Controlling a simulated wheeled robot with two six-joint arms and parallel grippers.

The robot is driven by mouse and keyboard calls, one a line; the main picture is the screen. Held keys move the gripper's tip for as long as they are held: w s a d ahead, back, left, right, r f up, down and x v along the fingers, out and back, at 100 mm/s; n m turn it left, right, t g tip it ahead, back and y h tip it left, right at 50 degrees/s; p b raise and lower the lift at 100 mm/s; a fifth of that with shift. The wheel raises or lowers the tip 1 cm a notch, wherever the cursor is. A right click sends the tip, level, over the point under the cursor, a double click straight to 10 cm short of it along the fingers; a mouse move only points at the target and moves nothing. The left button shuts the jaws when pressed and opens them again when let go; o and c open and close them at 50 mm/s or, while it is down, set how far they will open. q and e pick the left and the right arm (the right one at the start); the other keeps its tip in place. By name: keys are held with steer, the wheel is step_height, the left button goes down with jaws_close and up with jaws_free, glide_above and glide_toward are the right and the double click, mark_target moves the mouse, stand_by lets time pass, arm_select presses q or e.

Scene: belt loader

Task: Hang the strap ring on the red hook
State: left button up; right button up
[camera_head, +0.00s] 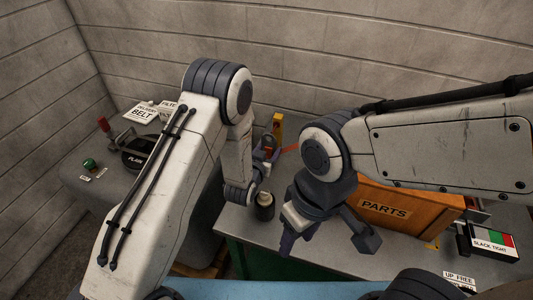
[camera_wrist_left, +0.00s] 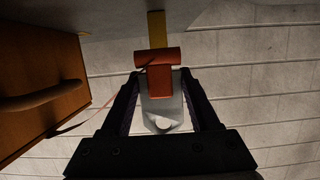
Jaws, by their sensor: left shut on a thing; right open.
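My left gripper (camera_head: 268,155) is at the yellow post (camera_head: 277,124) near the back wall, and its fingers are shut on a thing. In the left wrist view a pale plate with a hole (camera_wrist_left: 162,112), apparently the strap ring, lies between the fingers. A red T-shaped piece (camera_wrist_left: 159,76), apparently the red hook, overlaps the plate's far end, below the yellow post (camera_wrist_left: 156,30). I cannot tell whether the ring is around the hook or only beside it. A thin red strap (camera_head: 291,148) runs off to the right. My right gripper (camera_head: 328,240) is open and empty above the bench.
An orange PARTS box (camera_head: 400,207) stands on the grey bench right of the post. A box with coloured panels (camera_head: 493,243) is at the right. A grey machine with a green button (camera_head: 89,163) is at the left.

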arm_select(q)
steer(key=shift+r+x, duration=0.25)
steer(key=shift+x, duration=0.75)
steer(key=shift+r+x, duration=0.2)
steer(key=shift+x, duration=0.85)
steer(key=shift+b+x, duration=0.9)
steer(key=o, duration=1.4)
steer(key=shift+c, duration=0.2)
steer(key=shift+a+f, duration=0.1)
